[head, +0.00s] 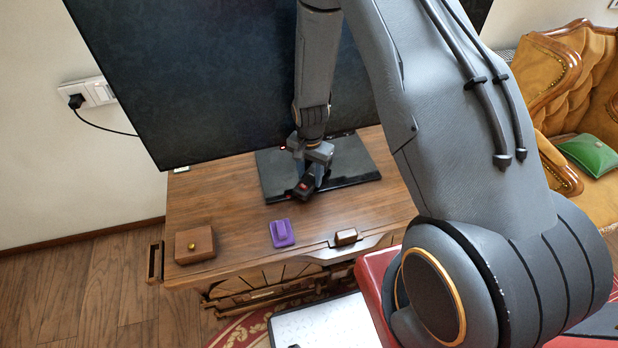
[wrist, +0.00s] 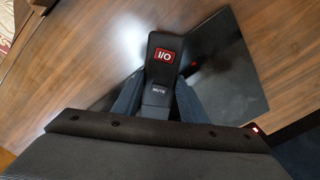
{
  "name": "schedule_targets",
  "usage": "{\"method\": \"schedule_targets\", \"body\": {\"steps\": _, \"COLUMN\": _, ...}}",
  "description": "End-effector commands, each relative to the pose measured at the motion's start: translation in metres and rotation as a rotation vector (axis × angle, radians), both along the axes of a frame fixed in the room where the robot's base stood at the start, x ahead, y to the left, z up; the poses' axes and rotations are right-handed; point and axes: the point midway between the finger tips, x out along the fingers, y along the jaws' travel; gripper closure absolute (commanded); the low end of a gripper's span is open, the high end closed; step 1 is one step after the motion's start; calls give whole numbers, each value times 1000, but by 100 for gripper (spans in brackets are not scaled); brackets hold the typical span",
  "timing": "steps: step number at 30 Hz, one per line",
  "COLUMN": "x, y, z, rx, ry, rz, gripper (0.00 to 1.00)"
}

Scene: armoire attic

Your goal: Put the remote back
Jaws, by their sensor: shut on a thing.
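My gripper (head: 314,172) is shut on a black remote (head: 304,188), above the front part of the black TV base on the wooden cabinet. In the wrist view the remote (wrist: 164,58) sits between my two fingers (wrist: 158,100), with a red I/O button and a MUTE button facing the camera. Its lower end is hidden by my gripper body. A small purple holder (head: 282,233) with a raised part stands on the cabinet top, in front of the TV base and nearer the front edge. The remote is apart from it.
The large dark TV (head: 200,70) rises behind my gripper. The cabinet top (head: 225,205) is otherwise mostly clear. An armchair (head: 580,75) stands right.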

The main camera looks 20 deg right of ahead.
Motion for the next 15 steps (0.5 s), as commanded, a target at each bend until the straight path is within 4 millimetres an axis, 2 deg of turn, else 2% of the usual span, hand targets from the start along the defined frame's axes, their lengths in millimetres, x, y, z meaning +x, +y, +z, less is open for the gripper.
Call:
{"method": "schedule_targets", "body": {"steps": 1, "x": 0, "y": 0, "z": -9, "rx": 0, "ry": 1, "rz": 0, "gripper": 86}}
{"method": "schedule_targets", "body": {"steps": 3, "x": 0, "y": 0, "z": -13, "rx": 0, "ry": 1, "rz": 0, "gripper": 86}}
{"method": "schedule_targets", "body": {"steps": 15, "x": 0, "y": 0, "z": -16, "rx": 0, "ry": 0, "rz": 1, "gripper": 86}}
